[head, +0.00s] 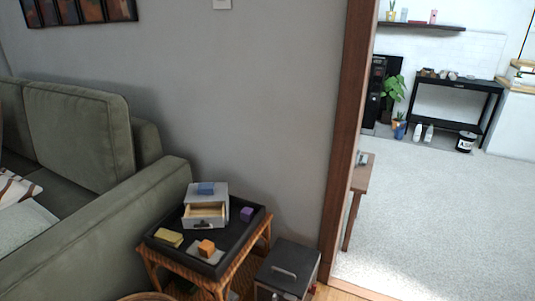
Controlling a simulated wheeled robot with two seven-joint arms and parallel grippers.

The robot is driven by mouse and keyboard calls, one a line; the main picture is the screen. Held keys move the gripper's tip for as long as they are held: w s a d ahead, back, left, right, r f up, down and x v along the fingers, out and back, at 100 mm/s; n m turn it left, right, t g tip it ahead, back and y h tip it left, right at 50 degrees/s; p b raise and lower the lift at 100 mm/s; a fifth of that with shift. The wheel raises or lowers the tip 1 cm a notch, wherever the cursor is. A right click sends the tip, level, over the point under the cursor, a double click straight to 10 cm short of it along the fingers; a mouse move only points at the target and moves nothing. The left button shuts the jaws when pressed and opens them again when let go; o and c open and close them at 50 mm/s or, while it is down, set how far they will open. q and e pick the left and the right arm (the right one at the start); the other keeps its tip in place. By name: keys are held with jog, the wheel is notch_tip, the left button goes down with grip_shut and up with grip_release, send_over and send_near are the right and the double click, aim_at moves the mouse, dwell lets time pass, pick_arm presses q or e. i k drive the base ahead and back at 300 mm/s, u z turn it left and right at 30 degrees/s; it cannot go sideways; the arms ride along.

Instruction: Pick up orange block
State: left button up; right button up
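The orange block (206,247) is a small cube on a pale flat pad at the front of a black tray (176,260). The tray lies on a wicker side table (263,238) beside the sofa. A small white box with an open drawer (207,222) stands behind the block, and a blue block (206,188) rests on its top. A yellow block (169,237) lies to the left of the orange block. A purple block (247,214) lies to the right, near the tray's edge. Neither of my grippers shows in the head view.
A green sofa (130,216) borders the table on the left. A dark box with a handle (288,271) stands on the floor at its right. A wooden door frame (347,140) opens onto a carpeted room. A basket rim (146,296) shows at the bottom edge.

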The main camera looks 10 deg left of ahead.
aim_at(206, 249)
jog(key=u, duration=2)
jog(key=k, duration=0.35)
jog(key=i, duration=0.9)
